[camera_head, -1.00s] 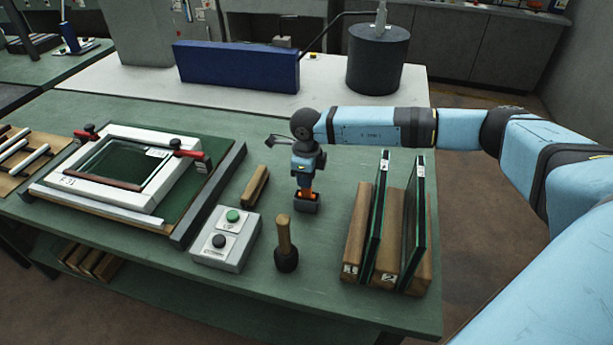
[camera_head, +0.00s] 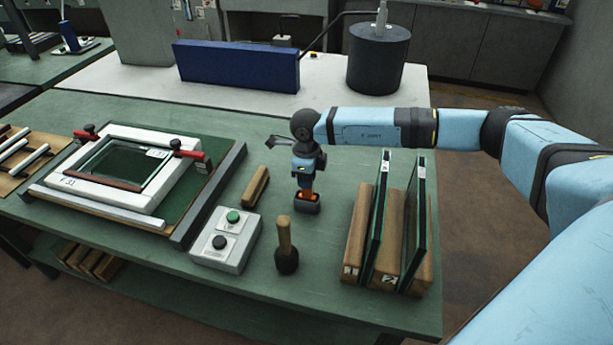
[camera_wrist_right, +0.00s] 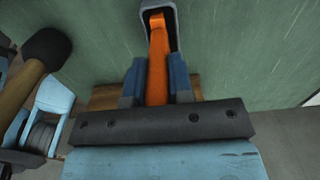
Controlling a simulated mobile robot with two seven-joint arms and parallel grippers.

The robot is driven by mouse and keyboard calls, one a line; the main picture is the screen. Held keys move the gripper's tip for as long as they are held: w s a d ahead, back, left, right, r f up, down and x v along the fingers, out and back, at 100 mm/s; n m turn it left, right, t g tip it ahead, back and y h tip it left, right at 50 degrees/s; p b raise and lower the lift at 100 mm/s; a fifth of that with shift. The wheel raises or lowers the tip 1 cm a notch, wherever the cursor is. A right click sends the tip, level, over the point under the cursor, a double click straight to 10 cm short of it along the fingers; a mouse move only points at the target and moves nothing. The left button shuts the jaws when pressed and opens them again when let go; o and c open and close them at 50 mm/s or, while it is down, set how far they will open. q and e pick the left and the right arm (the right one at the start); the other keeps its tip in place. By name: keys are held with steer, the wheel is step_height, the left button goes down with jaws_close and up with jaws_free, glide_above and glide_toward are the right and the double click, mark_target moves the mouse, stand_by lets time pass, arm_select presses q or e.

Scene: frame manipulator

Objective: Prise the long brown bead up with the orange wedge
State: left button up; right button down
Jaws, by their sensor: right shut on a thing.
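The orange wedge (camera_head: 307,195) stands in a small dark holder (camera_head: 308,207) on the green bench. My right gripper (camera_head: 305,184) is above the holder, shut on the wedge. In the right wrist view the orange wedge (camera_wrist_right: 158,60) runs between the blue fingers of the right gripper (camera_wrist_right: 159,78), its far end inside the holder (camera_wrist_right: 172,8). The long brown bead (camera_head: 103,179) lies along the near inner edge of the white frame (camera_head: 75,191), beside the glass. My left gripper is in neither view.
Red-handled clamps (camera_head: 188,154) sit on the frame. A dark rail (camera_head: 210,195), a wooden block (camera_head: 256,186), a two-button box (camera_head: 225,240) and a mallet (camera_head: 285,245) lie between the frame and my right gripper. Upright glass panes (camera_head: 415,225) stand in a wooden rack at right.

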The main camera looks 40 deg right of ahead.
steer(key=shift+d+r+p, duration=0.1)
steer(key=shift+r+p, duration=0.25)
steer(key=shift+r, duration=0.35)
steer(key=shift+r+p, duration=1.15)
steer(key=shift+r, duration=1.25)
steer(key=shift+w, duration=0.1)
